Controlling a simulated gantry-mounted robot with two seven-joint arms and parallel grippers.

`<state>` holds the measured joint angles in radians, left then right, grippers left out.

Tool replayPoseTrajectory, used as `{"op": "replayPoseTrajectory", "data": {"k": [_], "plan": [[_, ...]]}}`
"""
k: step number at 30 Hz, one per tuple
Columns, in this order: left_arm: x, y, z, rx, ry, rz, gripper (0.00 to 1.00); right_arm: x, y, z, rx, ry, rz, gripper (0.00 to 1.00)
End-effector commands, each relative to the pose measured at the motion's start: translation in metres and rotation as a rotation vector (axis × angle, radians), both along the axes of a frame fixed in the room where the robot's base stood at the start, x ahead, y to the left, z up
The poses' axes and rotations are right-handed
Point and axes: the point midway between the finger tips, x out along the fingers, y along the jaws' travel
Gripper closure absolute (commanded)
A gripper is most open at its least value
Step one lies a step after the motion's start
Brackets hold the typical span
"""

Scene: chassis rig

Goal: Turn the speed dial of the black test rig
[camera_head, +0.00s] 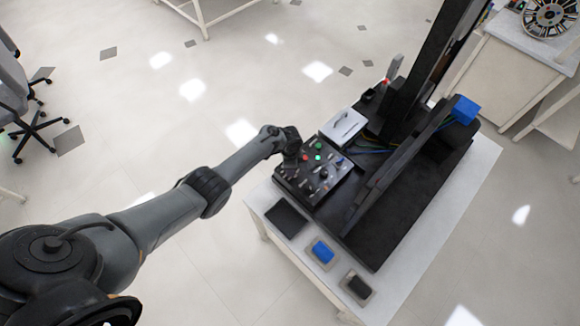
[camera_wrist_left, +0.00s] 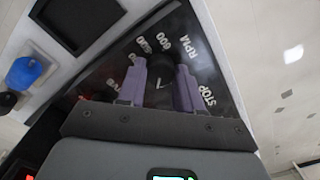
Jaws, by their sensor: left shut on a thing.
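The black test rig (camera_head: 425,185) stands on a white table, with its control panel (camera_head: 316,184) of several knobs and coloured buttons at the near left end. My left gripper (camera_head: 291,150) is at the panel's far left corner, and its fingers are not clear in the head view. In the left wrist view, the two purple fingers of my left gripper (camera_wrist_left: 161,72) are closed on either side of the dark speed dial (camera_wrist_left: 159,92). A pale pointer mark shows on the dial. Printed marks around it include STOP, RPM and 600. My right gripper is out of view.
A silver box (camera_head: 343,127) sits behind the panel. The floor left of the table is mostly open.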

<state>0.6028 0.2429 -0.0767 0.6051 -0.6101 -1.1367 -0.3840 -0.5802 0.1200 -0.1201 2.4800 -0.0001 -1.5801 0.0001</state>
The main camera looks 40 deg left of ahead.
Motion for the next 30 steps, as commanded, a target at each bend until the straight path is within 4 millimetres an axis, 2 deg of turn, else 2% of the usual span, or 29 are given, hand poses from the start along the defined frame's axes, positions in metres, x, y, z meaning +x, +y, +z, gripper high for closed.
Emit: {"op": "replayPoseTrajectory", "data": {"k": [7,8,12,23,26,30], "plan": [[0.0,0.0,0.0,0.0,0.0,0.001,0.96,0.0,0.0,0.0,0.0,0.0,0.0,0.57],[0.0,0.0,0.0,0.0,0.0,0.001,0.62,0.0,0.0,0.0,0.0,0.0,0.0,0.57],[0.0,0.0,0.0,0.0,0.0,0.002,0.41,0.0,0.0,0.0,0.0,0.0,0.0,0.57],[0.0,0.0,0.003,-0.001,-0.001,0.002,0.4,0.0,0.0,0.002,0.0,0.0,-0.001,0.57],[0.0,0.0,0.012,-0.002,-0.001,0.002,0.4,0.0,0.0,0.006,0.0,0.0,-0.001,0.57],[0.0,0.001,0.033,0.001,-0.003,0.002,0.4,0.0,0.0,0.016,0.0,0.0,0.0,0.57]]}}
